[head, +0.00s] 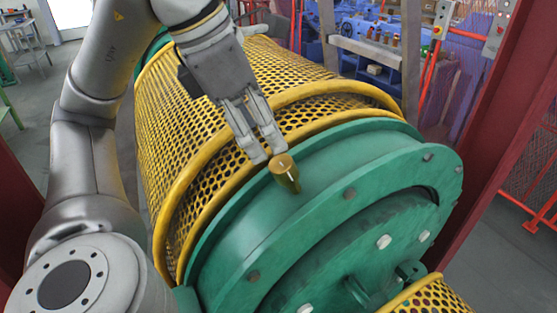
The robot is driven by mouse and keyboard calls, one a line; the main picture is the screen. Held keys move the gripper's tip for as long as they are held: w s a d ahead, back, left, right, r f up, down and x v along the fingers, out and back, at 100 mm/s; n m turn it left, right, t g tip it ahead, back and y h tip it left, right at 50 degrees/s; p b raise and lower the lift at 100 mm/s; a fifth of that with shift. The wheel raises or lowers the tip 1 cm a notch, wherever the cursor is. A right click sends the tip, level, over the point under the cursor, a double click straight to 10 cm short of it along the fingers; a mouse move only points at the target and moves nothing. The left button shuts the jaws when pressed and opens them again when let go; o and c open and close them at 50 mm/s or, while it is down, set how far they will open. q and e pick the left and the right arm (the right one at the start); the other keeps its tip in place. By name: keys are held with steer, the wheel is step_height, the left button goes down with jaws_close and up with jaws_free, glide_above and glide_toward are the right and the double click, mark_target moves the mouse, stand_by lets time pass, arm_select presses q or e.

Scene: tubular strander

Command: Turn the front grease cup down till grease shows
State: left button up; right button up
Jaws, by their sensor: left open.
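The brass front grease cup (284,170) stands on the rim of the green round housing (335,185), near the middle of the head view. My left gripper (268,157) comes down from the upper left with its fingers pointing at the cup. It is open, and its fingertips are right at the cup's upper left side. I cannot tell whether they touch it. No grease can be made out at the cup. My right gripper is not in view.
A yellow perforated guard (190,105) curves behind the housing, under my left arm. A dark red post (492,130) stands at the right. Blue machinery (365,35) and a control box with buttons (441,18) are farther back.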

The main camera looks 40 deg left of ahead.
mark_target(279, 162)
arm_select(q)
steer(key=b+x, duration=0.3)
steer(key=x, duration=0.2)
steer(key=shift+f, duration=0.15)
steer(key=b+x, duration=0.1)
steer(key=x, duration=0.2)
steer(key=shift+w, duration=0.15)
steer(key=shift+w+f, duration=0.2)
steer(key=shift+f, duration=0.2)
steer(key=c, duration=1)
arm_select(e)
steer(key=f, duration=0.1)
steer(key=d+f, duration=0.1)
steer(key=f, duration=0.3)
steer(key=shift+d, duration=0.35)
arm_select(q)
steer(key=shift+m, duration=0.4)
steer(key=shift+c, duration=0.2)
